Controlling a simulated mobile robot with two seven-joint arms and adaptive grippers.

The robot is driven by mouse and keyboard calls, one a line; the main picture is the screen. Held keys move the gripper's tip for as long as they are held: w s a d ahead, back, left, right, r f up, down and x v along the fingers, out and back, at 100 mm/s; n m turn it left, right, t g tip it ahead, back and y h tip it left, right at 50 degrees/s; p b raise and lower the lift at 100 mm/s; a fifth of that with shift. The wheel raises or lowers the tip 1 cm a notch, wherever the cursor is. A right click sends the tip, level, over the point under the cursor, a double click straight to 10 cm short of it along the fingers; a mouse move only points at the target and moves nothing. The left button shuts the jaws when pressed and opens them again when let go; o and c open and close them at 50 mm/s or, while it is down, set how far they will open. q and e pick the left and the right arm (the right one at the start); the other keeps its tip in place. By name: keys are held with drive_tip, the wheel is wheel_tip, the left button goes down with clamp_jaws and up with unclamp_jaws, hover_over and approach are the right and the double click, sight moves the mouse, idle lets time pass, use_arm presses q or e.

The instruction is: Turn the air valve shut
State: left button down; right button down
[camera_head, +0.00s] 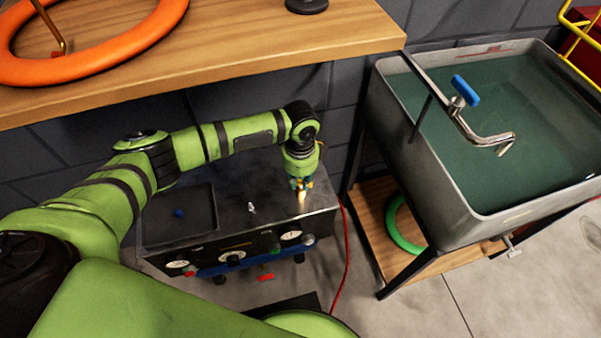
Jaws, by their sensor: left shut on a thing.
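A dark metal air unit (238,207) stands on the floor below the bench, with gauges and a blue bar along its front. My left gripper (300,188) points down over the right end of its top. It is shut on a small yellow part there, which looks like the air valve handle (309,184). The fingers and my wrist hide most of this part, so I cannot tell how far it is turned. My right gripper is not in view.
A wooden bench (225,45) with an orange ring (90,75) overhangs the unit. A water-filled sink (440,205) with a blue-handled tap (465,92) stands at right. A red hose (346,262) runs down between them. A green ring (393,222) lies on the lower shelf.

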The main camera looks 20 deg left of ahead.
use_arm(q)
drive_tip(key=m+p, duration=0.1)
drive_tip(key=m, duration=0.2)
drive_tip(key=shift+r+m+p, duration=0.1)
drive_tip(key=shift+m+p, duration=0.2)
drive_tip(key=shift+m, duration=0.6)
drive_tip(key=shift+m+p, duration=0.35)
drive_tip(key=shift+m, duration=0.55)
drive_tip(key=m, duration=0.2)
drive_tip(key=shift+m, duration=0.3)
drive_tip(key=shift+a+m, duration=0.1)
drive_tip(key=shift+m, duration=1.8)
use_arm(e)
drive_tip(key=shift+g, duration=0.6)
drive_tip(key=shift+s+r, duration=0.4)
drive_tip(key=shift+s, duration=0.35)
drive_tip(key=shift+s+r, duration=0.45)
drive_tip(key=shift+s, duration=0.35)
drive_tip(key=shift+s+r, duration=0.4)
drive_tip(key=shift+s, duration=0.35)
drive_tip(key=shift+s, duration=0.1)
use_arm(q)
drive_tip(key=c, duration=1.1)
unclamp_jaws()
drive_tip(key=shift+c, duration=0.2)
drive_tip(key=shift+w, duration=0.1)
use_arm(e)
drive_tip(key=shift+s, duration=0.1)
